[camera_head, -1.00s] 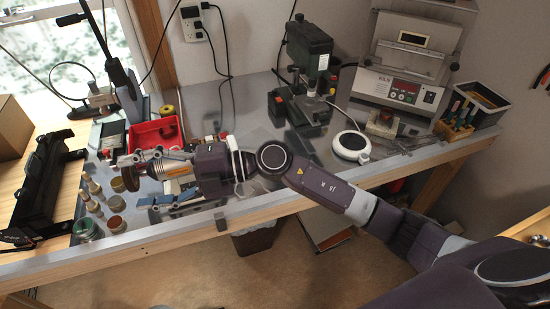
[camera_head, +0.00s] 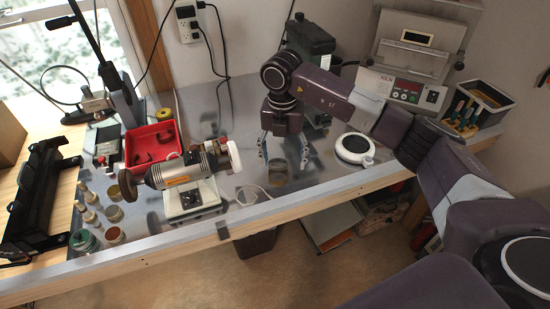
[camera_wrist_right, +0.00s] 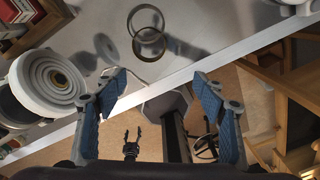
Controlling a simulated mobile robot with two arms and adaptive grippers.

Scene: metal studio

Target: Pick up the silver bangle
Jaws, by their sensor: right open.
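The silver bangle (camera_head: 278,181) appears as a ring-like object on the metal benchtop, right of the polishing motor. In the right wrist view the bangle (camera_wrist_right: 152,33) shows as two thin round outlines, one above the other; I cannot tell whether one is a reflection. My right gripper (camera_head: 283,156) points down over the bangle with its fingers spread to either side, empty. In the right wrist view my right gripper (camera_wrist_right: 157,84) is open, and the bangle lies beyond its fingertips, towards the picture's top.
The polishing motor (camera_head: 182,172) stands left of the gripper; its pale wheel (camera_wrist_right: 50,80) is close to a finger in the wrist view. A white round hotplate (camera_head: 355,147) is to the right. A thin pale cord (camera_head: 250,196) lies near the bench's front edge. A red tray (camera_head: 153,145) is farther left.

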